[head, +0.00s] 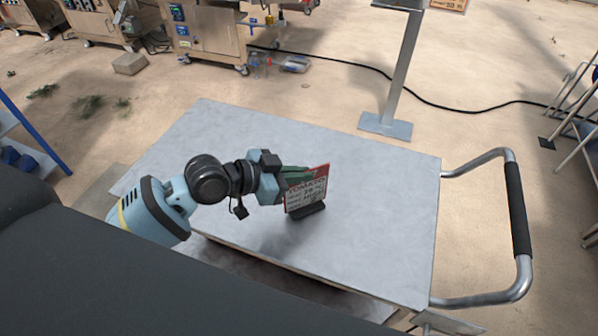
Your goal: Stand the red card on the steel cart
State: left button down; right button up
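The red card (306,194), with a red top band, handwriting on a pale panel and a dark foot (308,211), is upright over the middle of the steel cart's (385,215) flat top. Its foot appears to be at the cart surface, but I cannot tell if it touches. My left gripper (295,178) reaches in from the left, and its greenish fingers are closed on the card's upper left part, hiding some of it. My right gripper is not in view.
The cart's push handle (518,215) sticks out at the right. The cart top is otherwise clear. A grey post on a base plate (386,126) stands on the floor behind the cart. Steel machines (205,35) stand at the back left, and a black cable crosses the floor.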

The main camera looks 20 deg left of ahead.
pick_arm(q)
jog(key=c, duration=1.6)
grip_release()
jog(key=shift+f, duration=0.1)
jog(key=shift+r, duration=0.3)
jog(key=shift+b+v, duration=0.3)
jog(key=shift+v, duration=5.65)
jog(key=shift+f, duration=0.1)
